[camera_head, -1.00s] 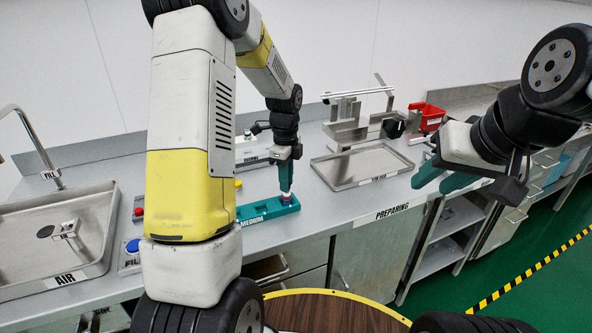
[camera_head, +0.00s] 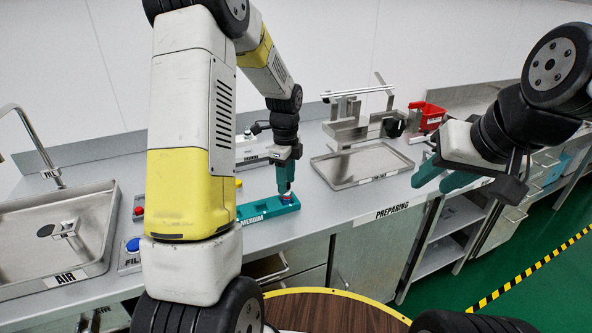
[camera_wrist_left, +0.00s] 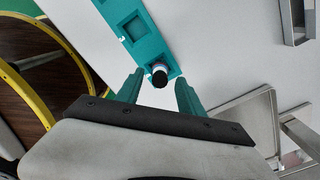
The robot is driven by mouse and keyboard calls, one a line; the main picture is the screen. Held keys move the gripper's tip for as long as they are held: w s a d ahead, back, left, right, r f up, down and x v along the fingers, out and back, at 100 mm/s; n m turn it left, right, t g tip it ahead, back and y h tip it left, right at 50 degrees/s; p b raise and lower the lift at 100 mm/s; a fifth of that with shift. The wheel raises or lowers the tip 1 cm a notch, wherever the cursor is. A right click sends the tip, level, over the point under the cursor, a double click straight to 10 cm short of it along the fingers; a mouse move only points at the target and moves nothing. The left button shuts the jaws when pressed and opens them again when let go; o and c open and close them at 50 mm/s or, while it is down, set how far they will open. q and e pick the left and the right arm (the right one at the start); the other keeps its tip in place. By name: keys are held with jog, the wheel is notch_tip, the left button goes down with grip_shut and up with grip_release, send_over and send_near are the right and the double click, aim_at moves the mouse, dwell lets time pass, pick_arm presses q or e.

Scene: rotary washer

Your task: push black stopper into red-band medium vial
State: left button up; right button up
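A small vial (camera_head: 287,197) with a reddish band stands in the right end of the teal rack labelled MEDIUM (camera_head: 254,212). In the left wrist view the black stopper (camera_wrist_left: 159,80) shows as a dark round top on the vial, with a pale ring around it; how deep it sits is hard to tell. My left gripper (camera_head: 285,191) points down right above the vial. In its wrist view the fingers (camera_wrist_left: 158,83) are apart, one on each side of the stopper, and hold nothing. My right gripper (camera_head: 430,187) is open and empty, out over the counter's front edge.
A metal tray (camera_head: 340,178) lies right of the rack, with a metal stand (camera_head: 350,130) behind it. The sink (camera_head: 70,240) is at left. The counter around the rack's right end is clear.

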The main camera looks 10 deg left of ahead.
pick_arm(q)
jog(key=shift+r, duration=0.1)
notch_tip(320, 180, up, 7)
jog(key=shift+f, duration=0.1)
jog(key=shift+r, duration=0.45)
jog(key=s+r+n+t, duration=0.2)
jog(key=s+r+n, duration=0.2)
jog(key=s+n, duration=0.2)
jog(key=s+d+r+n+t+h, duration=0.1)
jog(key=s+r+n+t, duration=0.1)
jog(key=s+r+n, duration=0.2)
jog(key=s+d+r+n+t+h, duration=0.1)
jog(key=s+r+n+t, duration=0.1)
jog(key=s+r+n, duration=0.3)
jog(key=s+n, duration=0.4)
jog(key=s, duration=0.5)
jog(key=shift+s+n, duration=0.15)
jog(key=shift+n, duration=0.15)
